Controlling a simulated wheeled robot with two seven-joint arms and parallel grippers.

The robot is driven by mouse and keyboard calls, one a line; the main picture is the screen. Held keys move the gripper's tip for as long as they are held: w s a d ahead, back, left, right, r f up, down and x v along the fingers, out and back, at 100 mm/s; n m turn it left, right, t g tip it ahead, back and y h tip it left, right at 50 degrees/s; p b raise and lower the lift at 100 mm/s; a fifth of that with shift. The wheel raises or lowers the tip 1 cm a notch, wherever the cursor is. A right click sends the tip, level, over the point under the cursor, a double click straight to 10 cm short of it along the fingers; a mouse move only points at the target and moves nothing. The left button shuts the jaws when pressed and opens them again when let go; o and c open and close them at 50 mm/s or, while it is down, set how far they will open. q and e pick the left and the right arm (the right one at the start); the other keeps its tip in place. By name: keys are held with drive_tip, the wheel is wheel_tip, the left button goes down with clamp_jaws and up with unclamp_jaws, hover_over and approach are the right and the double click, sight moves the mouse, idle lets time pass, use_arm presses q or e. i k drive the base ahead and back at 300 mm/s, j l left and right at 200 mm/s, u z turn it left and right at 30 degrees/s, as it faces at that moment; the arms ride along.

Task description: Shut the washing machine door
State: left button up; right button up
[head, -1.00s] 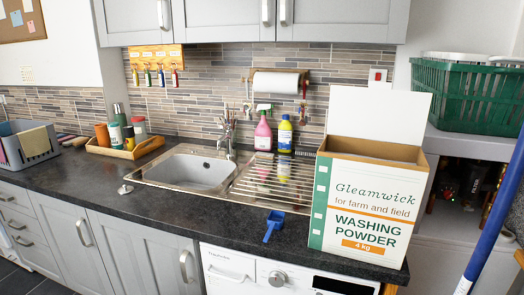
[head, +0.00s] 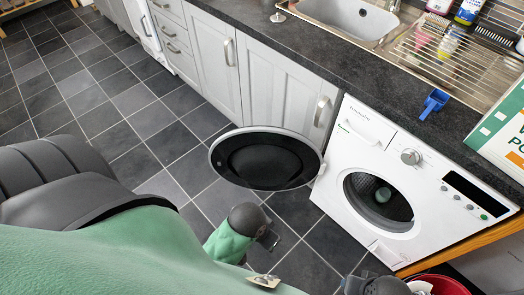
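The white washing machine (head: 365,150) stands under the worktop at the right of the head view. Its round dark door (head: 262,158) is wide open, swung out to the left, hinged at the machine's left side. The drum opening (head: 378,202) is uncovered, with a pale green thing inside. A dark, small end part that looks like my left gripper (head: 268,240) is low in the middle, below the door and apart from it; its fingers are too unclear to read. A dark part of mine shows at the bottom edge, below the machine; I cannot make out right gripper fingers there.
Grey cupboards (head: 270,88) line the wall left of the machine. Dark floor tiles (head: 110,110) are clear at the left. A red bucket (head: 445,284) stands at the lower right. A blue scoop (head: 434,102) and the washing powder box (head: 505,135) are on the worktop.

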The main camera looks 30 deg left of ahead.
sight(270, 158)
drive_tip(key=j+z, duration=0.2)
drive_tip(key=j, duration=0.35)
drive_tip(key=j+z, duration=0.2)
drive_tip(key=j, duration=0.35)
drive_tip(key=j+z, duration=0.2)
drive_tip(key=j, duration=0.3)
drive_tip(key=k+j+z, duration=0.2)
drive_tip(key=j, duration=0.35)
drive_tip(key=k+j+z, duration=0.2)
drive_tip(key=j, duration=0.3)
drive_tip(key=k+j+z, duration=0.15)
drive_tip(key=j, duration=0.3)
drive_tip(key=j+z, duration=0.2)
drive_tip(key=j, duration=0.2)
drive_tip(key=k+j+z, duration=0.15)
drive_tip(key=j, duration=0.25)
drive_tip(key=k+j+z, duration=0.15)
drive_tip(key=j, duration=0.25)
drive_tip(key=k+j+z, duration=0.35)
drive_tip(key=j, duration=0.35)
drive_tip(key=j+z, duration=0.45)
drive_tip(key=j, duration=0.85)
drive_tip(key=i+j+z, duration=0.1)
drive_tip(key=j, duration=0.2)
drive_tip(key=k+j+u, duration=0.1)
drive_tip(key=k, duration=0.45)
drive_tip(key=k+j+u, duration=0.1)
drive_tip(key=k, duration=0.45)
drive_tip(key=i+l, duration=0.6)
drive_tip(key=l, duration=0.15)
